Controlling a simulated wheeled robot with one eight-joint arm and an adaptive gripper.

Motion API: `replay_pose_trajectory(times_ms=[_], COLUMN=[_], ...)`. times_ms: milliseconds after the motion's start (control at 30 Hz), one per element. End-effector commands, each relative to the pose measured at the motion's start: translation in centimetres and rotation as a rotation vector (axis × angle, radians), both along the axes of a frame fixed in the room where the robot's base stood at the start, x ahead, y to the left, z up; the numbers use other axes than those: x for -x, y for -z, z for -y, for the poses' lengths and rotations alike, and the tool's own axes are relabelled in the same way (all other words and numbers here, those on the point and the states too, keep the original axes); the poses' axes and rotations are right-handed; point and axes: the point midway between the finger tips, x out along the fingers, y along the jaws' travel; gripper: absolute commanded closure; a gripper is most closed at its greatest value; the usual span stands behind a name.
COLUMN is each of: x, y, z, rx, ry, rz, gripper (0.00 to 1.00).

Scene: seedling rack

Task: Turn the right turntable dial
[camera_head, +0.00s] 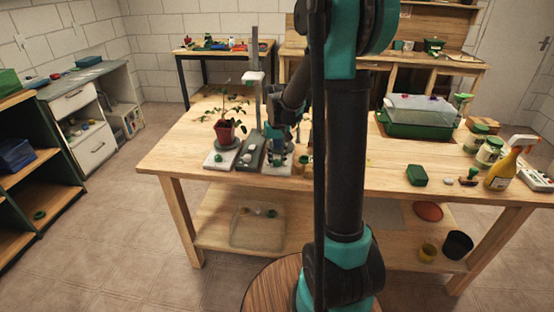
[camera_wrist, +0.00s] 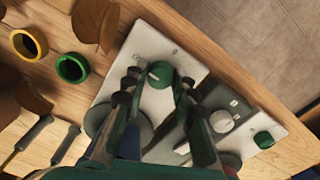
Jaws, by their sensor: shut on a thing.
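The right turntable's white base (camera_wrist: 152,45) lies in the upper middle of the wrist view. Its green dial (camera_wrist: 160,73), with a pale mark on top, sits between the fingertips of my gripper (camera_wrist: 158,82), which is shut on it. The grey turntable disc (camera_wrist: 139,131) is partly covered by the fingers. In the head view my gripper (camera_head: 281,148) points down at the right turntable's base (camera_head: 279,168). The left turntable's base (camera_head: 217,164) carries a potted plant (camera_head: 226,132); its green dial (camera_wrist: 264,139) is apart from my gripper.
A grey box (camera_wrist: 217,122) with a white knob stands between the turntables, beside my fingers. A yellow ring-like pot (camera_wrist: 29,44) and a green one (camera_wrist: 72,67) stand at left in the wrist view. A lidded green tray (camera_head: 420,119) and a spray bottle (camera_head: 504,168) stand farther right on the bench.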

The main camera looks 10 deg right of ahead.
Motion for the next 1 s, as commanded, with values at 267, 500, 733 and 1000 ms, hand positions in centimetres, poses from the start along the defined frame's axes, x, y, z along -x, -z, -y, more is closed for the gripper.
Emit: replay_pose_trajectory(times_ms=[267,500,733,1000], x=[-0.05,-0.05,-0.03,0.00], y=[-0.02,-0.02,-0.01,-0.41], z=[0.00,0.00,0.00,0.00], rx=[0.000,0.000,0.000,0.000], ry=[-0.012,-0.011,-0.011,-0.011], rz=[0.001,0.001,0.000,0.000], gripper=[1.00,0.68,0.52,0.52])
